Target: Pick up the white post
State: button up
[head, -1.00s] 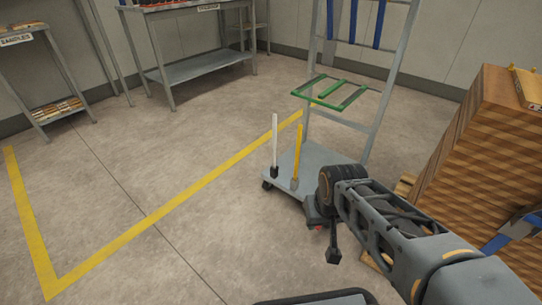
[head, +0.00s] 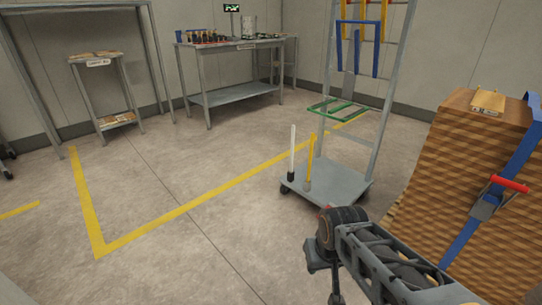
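The white post (head: 293,142) stands upright at the near left corner of a grey wheeled cart (head: 340,184), with a black lower end. A yellow post (head: 310,160) stands just to its right on the same cart. My arm reaches in from the lower right. My gripper (head: 335,298) hangs below the wrist at the bottom edge, in front of the cart and apart from the post. Its fingers are cut off or too small to tell whether they are open.
The cart's tall frame carries a green rack (head: 338,108) and blue hooks (head: 358,45). A wooden stack (head: 455,150) with a blue strap (head: 466,236) stands at the right. A workbench (head: 235,92) and a small side table (head: 100,62) stand at the back.

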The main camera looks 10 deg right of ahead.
aim_at(293, 133)
jog(key=u, duration=0.75)
jog(key=i, duration=1.05)
jog(key=u, duration=0.65)
jog(key=i, duration=1.1)
jog(key=z, duration=1)
jog(key=i, duration=0.8)
jog(key=z, duration=1.1)
jog(key=i, duration=0.2)
jog(key=z, duration=0.25)
